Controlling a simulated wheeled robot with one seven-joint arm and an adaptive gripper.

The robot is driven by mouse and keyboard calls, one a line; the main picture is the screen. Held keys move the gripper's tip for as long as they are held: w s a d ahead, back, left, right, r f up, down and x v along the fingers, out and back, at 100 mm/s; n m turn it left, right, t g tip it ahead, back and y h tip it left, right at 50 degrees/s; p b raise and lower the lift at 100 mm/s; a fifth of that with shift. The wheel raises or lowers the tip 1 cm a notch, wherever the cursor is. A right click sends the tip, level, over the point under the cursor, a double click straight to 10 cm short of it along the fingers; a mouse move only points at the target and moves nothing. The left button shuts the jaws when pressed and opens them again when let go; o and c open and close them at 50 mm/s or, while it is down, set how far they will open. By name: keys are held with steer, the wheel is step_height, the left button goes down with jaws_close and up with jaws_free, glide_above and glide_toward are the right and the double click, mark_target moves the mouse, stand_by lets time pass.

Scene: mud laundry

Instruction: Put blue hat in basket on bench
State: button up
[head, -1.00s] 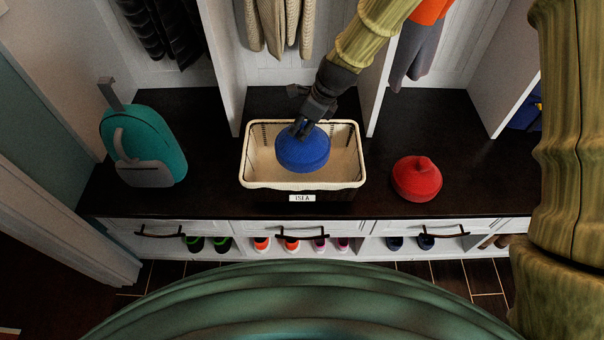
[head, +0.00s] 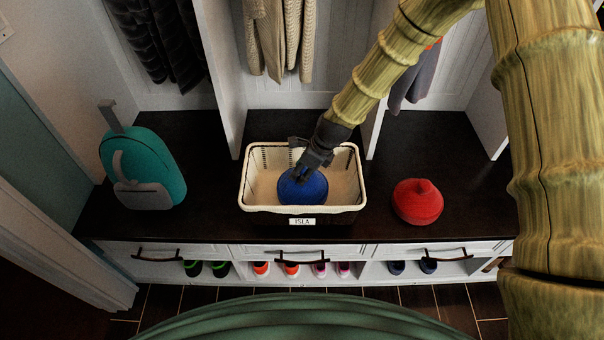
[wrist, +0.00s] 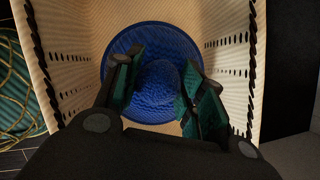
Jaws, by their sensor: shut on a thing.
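The blue hat (head: 303,188) is inside the cream basket (head: 251,189) on the dark bench, within the basket's walls. In the wrist view the round blue hat (wrist: 185,48) lies between my fingers, with the basket's perforated walls (wrist: 229,55) on both sides. My gripper (head: 304,174) reaches down into the basket from above and is shut on the top of the hat. In the wrist view its two fingers (wrist: 163,95) flank the hat's raised crown. I cannot tell whether the hat touches the basket floor.
A red hat (head: 417,202) sits on the bench (head: 215,222) right of the basket. A teal backpack (head: 145,170) stands at the left. White dividers (head: 224,75) and hanging clothes (head: 278,40) are behind. Shoes (head: 291,268) fill the cubbies below.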

steer(key=shift+f, duration=0.9)
steer(key=shift+f, duration=0.1)
steer(key=o, duration=1.3)
steer(key=v, duration=1.2)
steer(key=shift+d, duration=0.1)
